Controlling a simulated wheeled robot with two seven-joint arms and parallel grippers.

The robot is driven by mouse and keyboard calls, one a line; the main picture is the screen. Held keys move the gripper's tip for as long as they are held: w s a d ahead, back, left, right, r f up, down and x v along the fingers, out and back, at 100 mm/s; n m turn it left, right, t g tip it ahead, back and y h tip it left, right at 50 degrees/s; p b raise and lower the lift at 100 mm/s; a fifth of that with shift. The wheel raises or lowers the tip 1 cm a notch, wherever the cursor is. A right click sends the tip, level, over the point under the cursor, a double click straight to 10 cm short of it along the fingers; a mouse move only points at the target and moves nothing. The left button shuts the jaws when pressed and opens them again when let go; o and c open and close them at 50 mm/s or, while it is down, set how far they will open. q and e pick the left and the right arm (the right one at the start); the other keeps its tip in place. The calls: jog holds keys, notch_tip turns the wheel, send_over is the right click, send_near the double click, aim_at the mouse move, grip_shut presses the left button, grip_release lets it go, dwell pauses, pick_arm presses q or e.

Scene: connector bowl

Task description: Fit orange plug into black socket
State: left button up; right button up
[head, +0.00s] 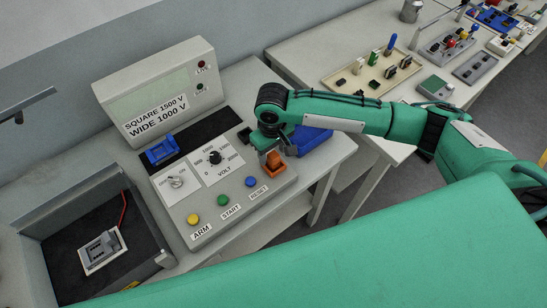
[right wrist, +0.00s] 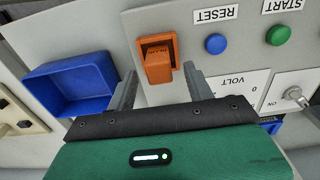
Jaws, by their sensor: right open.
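An orange block with dark lettering (right wrist: 158,62) sits in an orange frame on the sloped grey panel; it also shows in the head view (head: 273,163). I cannot tell from its shape whether it is the plug or a switch. My right gripper (head: 268,148) is over it, pointing down. In the right wrist view the fingers of this gripper (right wrist: 160,72) are apart, one toward each side of the orange block, with nothing held. I cannot clearly pick out the black socket. My left gripper is not in view.
A blue bin (right wrist: 72,84) stands right beside the panel. Buttons and a dial (head: 215,158) are on the panel (head: 222,232). An open dark box (head: 60,245) holds a grey device with a red cable. A beige tray (head: 345,92) with small parts lies on the right bench.

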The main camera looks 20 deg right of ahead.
aim_at(272, 153)
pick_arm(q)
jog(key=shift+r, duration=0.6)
pick_arm(e)
jog(key=shift+f, duration=1.55)
jog(key=shift+c, duration=0.4)
jog(key=c, duration=1)
jog(key=shift+r, duration=0.15)
